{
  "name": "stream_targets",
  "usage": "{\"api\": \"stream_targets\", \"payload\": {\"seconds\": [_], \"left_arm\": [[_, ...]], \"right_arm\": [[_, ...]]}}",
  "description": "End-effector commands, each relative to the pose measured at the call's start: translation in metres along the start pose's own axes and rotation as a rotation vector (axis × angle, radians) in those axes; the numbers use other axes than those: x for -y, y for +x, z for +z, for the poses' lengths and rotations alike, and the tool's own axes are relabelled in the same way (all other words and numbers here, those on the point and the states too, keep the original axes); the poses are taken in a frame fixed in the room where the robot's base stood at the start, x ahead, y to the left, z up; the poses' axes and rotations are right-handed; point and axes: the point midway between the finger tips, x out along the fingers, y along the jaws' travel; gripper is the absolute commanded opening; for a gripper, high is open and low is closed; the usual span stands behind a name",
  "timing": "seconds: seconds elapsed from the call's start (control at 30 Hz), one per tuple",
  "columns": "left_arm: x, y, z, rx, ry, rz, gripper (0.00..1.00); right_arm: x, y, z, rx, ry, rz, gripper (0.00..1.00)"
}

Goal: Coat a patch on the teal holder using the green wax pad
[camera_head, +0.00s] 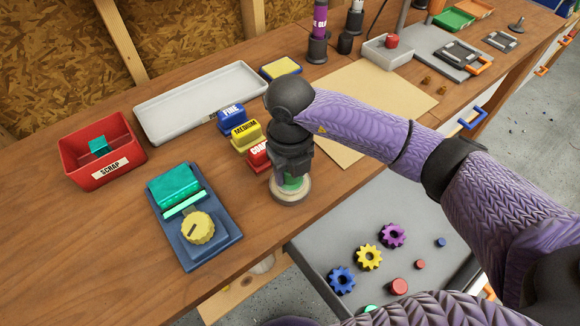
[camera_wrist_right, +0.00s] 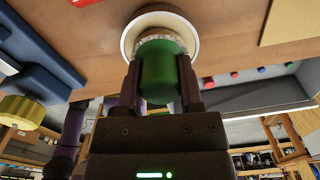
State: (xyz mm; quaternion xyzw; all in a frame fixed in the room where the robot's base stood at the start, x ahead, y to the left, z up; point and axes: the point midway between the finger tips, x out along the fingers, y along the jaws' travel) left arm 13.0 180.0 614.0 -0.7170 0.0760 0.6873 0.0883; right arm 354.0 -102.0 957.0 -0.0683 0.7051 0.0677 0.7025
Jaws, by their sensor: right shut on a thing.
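The teal holder (camera_head: 174,185) sits in a blue clamp (camera_head: 225,255) with a yellow knob (camera_head: 197,229), left of my right gripper in the head view. My right gripper (camera_head: 291,176) points down and is shut on the green wax pad (camera_head: 292,184). The pad's green body shows between the fingers in the right wrist view (camera_wrist_right: 160,75). Its pale lower end is at a round cream dish (camera_head: 290,198), whose rim also shows in the wrist view (camera_wrist_right: 191,30). I cannot tell whether pad and dish touch. My left gripper is out of view.
Blue, yellow and red labelled blocks (camera_head: 239,134) stand just behind the gripper. A red scrap bin (camera_head: 105,178) and a long grey tray (camera_head: 165,122) lie farther left. An open drawer (camera_head: 318,254) with coloured gears juts out in front. Wood between dish and clamp is clear.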

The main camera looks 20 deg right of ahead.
Motion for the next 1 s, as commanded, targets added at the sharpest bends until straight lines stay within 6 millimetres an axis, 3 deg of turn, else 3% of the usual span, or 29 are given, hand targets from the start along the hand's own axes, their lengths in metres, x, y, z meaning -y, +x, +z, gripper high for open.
{"api": "stream_targets", "payload": {"seconds": [0.57,1.0], "left_arm": [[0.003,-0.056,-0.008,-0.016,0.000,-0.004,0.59],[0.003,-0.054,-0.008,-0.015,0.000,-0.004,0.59]], "right_arm": [[0.000,-0.069,0.000,0.004,0.000,-0.001,0.00],[0.000,-0.068,0.000,0.003,0.000,0.000,0.00]]}}
